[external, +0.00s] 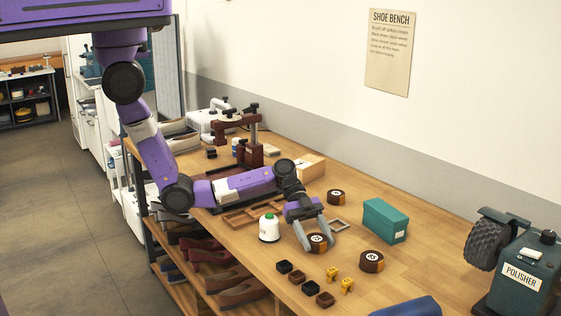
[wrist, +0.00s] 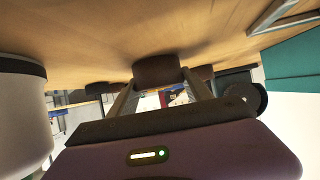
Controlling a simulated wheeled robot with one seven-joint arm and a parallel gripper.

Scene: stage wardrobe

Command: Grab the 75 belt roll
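Three dark brown belt rolls with round white number labels lie on the wooden bench. One roll (external: 317,242) sits between the two fingers of my gripper (external: 318,238); its number is too small to read surely. The others are a front-right roll (external: 372,261) and a back roll (external: 336,196). In the wrist view a roll (wrist: 157,68) fills the gap between the fingertips of my gripper (wrist: 158,78). The fingers are spread about as wide as the roll, one on each side; I cannot tell whether they press on it. It appears to rest on the bench.
A white bottle (external: 269,229) stands close left of my gripper. A teal box (external: 384,221) is to the right, beside a small grey frame (external: 339,225). Small dark blocks (external: 308,288) and yellow pieces (external: 347,286) lie in front. A polisher (external: 520,268) stands far right.

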